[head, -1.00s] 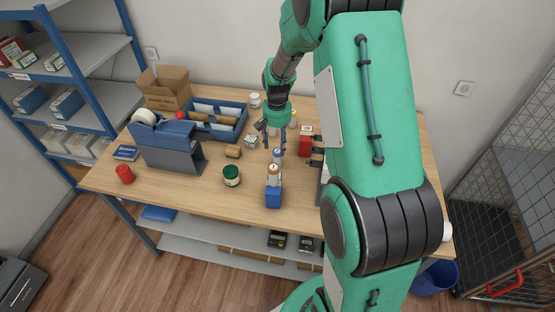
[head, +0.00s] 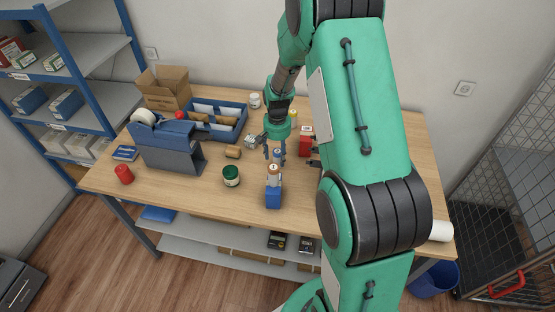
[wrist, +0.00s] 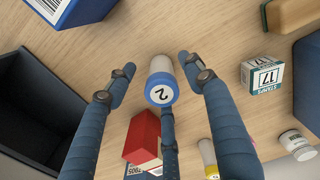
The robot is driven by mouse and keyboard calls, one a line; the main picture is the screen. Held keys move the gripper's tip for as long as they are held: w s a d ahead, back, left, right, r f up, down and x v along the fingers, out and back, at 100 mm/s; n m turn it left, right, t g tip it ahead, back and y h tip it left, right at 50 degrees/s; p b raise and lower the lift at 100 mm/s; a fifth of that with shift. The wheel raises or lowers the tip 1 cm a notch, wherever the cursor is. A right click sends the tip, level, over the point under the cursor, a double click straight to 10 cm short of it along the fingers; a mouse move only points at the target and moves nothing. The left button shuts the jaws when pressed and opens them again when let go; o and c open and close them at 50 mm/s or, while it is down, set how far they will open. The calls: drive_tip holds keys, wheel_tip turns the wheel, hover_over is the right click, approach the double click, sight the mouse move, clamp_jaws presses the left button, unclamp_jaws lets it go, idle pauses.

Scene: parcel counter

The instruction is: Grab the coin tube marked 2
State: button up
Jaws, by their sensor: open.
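The coin tube marked 2 (wrist: 160,89) stands upright in the wrist view, with a blue cap bearing the 2 on a white disc and a pale body below. In the head view its blue cap (head: 277,154) shows small between the fingers. My gripper (wrist: 160,85) is open, with its three blue fingers spread around the tube: one on each side and one at the lower edge of the picture. It holds nothing. I cannot tell whether any finger touches the tube.
Just in front of the tube stands an orange-and-white tube (head: 273,175) on a blue box (head: 273,197). A red box (wrist: 143,140) is close to the lower finger.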

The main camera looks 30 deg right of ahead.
sight(277, 161)
drive_tip(key=shift+f+b, duration=0.3)
drive_tip(key=shift+f, duration=1.8)
clamp_jaws()
